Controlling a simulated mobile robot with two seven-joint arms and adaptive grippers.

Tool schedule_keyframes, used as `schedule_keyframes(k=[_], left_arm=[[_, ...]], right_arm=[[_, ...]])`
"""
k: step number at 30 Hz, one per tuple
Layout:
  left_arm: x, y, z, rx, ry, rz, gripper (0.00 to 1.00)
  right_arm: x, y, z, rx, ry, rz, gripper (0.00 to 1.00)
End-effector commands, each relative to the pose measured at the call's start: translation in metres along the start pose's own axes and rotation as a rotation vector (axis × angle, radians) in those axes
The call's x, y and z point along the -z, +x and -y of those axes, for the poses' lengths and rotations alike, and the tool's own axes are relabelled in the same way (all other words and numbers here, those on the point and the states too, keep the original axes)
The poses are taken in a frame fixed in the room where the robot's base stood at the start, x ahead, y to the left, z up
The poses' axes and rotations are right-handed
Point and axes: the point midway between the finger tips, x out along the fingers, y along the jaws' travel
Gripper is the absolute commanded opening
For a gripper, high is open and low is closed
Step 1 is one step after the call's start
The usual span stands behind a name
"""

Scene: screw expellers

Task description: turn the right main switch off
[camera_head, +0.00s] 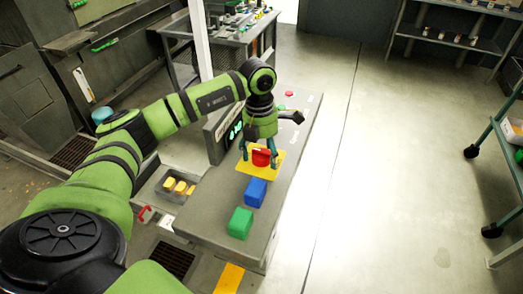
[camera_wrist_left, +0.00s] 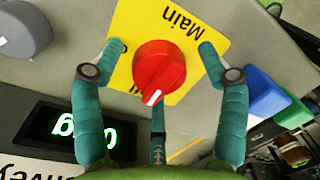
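The main switch is a red round knob with a white pointer mark (camera_wrist_left: 158,72), on a yellow plate reading "Main" (camera_wrist_left: 183,17). In the head view the red knob (camera_head: 261,158) sits on its yellow plate (camera_head: 247,168) on top of the grey console. My left gripper (camera_head: 258,160) is directly above it, pointing down. In the left wrist view my left gripper (camera_wrist_left: 158,55) is open, with fingers on both sides of the knob and visible gaps between them and it. The white mark points to the lower left in that view. My right gripper is not in view.
A blue block (camera_head: 255,192) and a green block (camera_head: 240,222) sit on the console in front of the knob. A red button (camera_head: 289,94) is at its far end. A lit green display (camera_wrist_left: 83,133) is beside the plate. Open floor lies to the right.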

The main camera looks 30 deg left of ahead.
Motion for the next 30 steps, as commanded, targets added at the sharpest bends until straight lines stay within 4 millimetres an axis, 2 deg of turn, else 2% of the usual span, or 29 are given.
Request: schedule_keyframes(k=[7, 11, 24, 30], left_arm=[[0.0, -0.003, -0.002, -0.003, -0.001, 0.003, 0.75], [-0.001, -0.013, -0.002, -0.004, -0.001, 0.005, 0.75], [-0.002, -0.1, -0.001, -0.004, -0.001, 0.005, 0.75], [-0.001, -0.119, 0.0, -0.002, -0.001, 0.001, 0.75]], right_arm=[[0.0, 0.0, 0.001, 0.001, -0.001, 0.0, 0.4], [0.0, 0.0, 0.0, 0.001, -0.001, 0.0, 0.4], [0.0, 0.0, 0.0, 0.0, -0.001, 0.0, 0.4], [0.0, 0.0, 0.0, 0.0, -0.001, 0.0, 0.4]])
